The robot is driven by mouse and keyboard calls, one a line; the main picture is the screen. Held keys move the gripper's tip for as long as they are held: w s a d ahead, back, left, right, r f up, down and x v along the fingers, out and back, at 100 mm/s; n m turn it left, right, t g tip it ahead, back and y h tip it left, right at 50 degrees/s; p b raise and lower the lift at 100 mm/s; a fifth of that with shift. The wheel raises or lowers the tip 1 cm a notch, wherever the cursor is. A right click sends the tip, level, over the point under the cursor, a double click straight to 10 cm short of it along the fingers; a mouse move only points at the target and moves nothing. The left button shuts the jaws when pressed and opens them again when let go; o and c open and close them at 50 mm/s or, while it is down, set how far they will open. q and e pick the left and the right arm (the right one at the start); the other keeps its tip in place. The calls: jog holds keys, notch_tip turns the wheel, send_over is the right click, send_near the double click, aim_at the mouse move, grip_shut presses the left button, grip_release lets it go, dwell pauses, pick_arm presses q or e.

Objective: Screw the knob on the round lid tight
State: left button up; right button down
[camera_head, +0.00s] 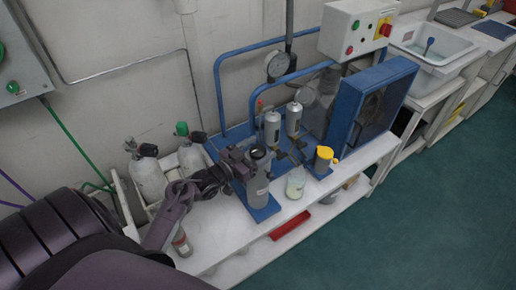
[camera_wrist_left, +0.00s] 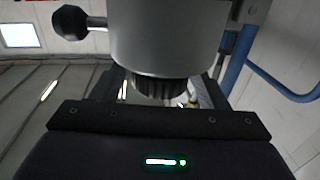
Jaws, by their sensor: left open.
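My left gripper (camera_head: 238,163) reaches in from the left, at the upper part of a grey canister (camera_head: 258,188) on a blue base. The canister's round dark top (camera_head: 258,152) shows just beside the jaws. In the left wrist view a large grey cylinder (camera_wrist_left: 168,38) fills the upper middle, with a black ball handle (camera_wrist_left: 70,22) on its left. A dark ribbed knob (camera_wrist_left: 158,90) sits under the cylinder, partly hidden behind the gripper body. The left gripper is open; contact with the knob cannot be made out. My right gripper is not in view.
Two grey cylinders (camera_head: 272,130) stand behind the canister. Gas bottles (camera_head: 150,178) are at left, beside my arm. Blue pipes (camera_head: 218,95) and a gauge (camera_head: 277,64) rise behind.

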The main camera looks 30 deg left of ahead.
pick_arm(q)
jog(key=shift+w, duration=0.1)
jog(key=c, duration=1)
